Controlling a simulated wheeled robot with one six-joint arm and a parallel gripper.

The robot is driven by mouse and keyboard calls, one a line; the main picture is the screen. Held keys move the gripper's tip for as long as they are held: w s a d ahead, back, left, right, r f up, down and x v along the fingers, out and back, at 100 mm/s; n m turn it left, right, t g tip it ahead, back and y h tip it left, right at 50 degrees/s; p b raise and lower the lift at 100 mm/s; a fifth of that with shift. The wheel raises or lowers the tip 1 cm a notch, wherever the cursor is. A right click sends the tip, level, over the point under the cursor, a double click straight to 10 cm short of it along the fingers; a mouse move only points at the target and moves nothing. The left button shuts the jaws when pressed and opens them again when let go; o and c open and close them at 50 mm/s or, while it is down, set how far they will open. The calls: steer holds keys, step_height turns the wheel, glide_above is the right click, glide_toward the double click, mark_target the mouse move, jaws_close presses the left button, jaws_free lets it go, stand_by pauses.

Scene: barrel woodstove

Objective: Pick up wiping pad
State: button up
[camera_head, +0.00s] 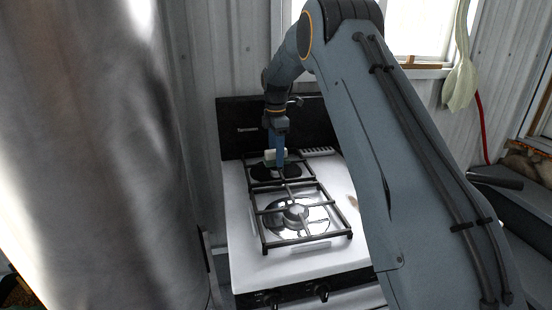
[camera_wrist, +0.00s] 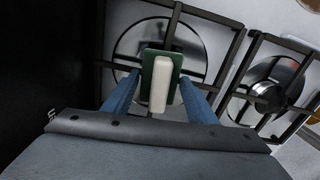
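The wiping pad (camera_wrist: 161,82) has a dark green base and a white, block-like handle. In the wrist view it lies over the round burner and black grate of the stove, between my two blue fingers. My gripper (camera_wrist: 158,80) is open, with one finger on either side of the pad and small gaps to the white handle. In the head view my gripper (camera_head: 277,163) points down at the back burner, and the pad shows there as a small pale block (camera_head: 269,156) partly hidden by the fingers.
The white stove (camera_head: 240,225) has black grates and a front burner (camera_head: 295,213). Its dark back panel (camera_head: 235,130) stands close behind my gripper. A large shiny metal cylinder (camera_head: 95,150) fills the left. A pale hanging item (camera_head: 461,85) is at upper right.

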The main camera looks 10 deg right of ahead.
steer(key=c, duration=0.6)
steer(key=shift+r, duration=0.1)
steer(key=shift+c, duration=0.2)
step_height(320, 180, up, 10)
steer(key=b, duration=0.2)
steer(key=shift+b, duration=0.35)
steer(key=o, duration=0.5)
steer(key=c, duration=0.4)
steer(key=shift+s, duration=0.1)
